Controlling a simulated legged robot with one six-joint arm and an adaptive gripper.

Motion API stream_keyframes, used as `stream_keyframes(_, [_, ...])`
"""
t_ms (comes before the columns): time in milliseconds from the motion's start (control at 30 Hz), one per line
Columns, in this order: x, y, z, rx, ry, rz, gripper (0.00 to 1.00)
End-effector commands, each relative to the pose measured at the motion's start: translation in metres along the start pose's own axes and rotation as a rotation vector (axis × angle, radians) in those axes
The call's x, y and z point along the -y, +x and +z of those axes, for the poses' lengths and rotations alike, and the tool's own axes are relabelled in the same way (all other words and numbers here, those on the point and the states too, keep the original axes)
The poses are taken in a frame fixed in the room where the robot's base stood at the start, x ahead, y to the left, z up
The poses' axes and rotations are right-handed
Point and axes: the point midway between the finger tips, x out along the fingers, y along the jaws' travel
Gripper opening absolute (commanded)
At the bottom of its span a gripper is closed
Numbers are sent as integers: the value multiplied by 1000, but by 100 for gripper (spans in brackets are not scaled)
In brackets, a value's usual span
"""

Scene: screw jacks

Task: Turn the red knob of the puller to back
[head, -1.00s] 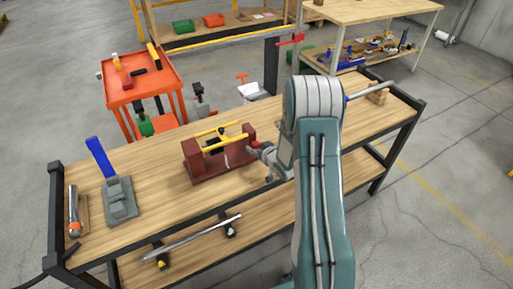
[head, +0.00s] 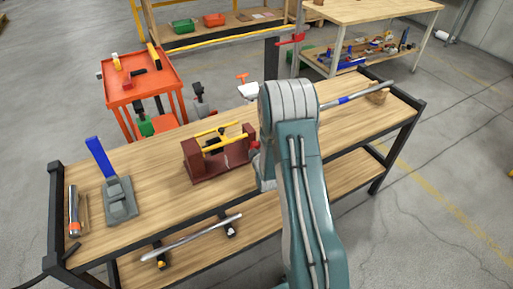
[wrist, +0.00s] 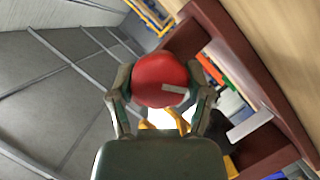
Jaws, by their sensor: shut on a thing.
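The puller (head: 222,160) is a dark red-brown frame with yellow rods, standing on the wooden workbench left of my arm. Its round red knob (wrist: 160,78) has a pale pointer mark, which lies nearly level and points right in the wrist view. My gripper (wrist: 162,84) has one finger on each side of the knob and is shut on it. In the head view only a sliver of red shows at the puller's right end, and my arm hides most of the gripper. The red-brown frame (wrist: 262,78) also shows beside the knob in the wrist view.
A long rod with a blue part (head: 345,99) lies at right. An orange cart (head: 140,88) stands behind the bench.

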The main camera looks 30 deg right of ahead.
Motion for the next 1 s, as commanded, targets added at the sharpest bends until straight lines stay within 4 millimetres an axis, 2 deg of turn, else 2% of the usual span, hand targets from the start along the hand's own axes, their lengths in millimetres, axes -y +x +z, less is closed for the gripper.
stream_keyframes(500, [4, 1, -2, -9, -439, 177, 17])
stream_keyframes(1000, [5, 1, -2, -11, -664, 267, 17])
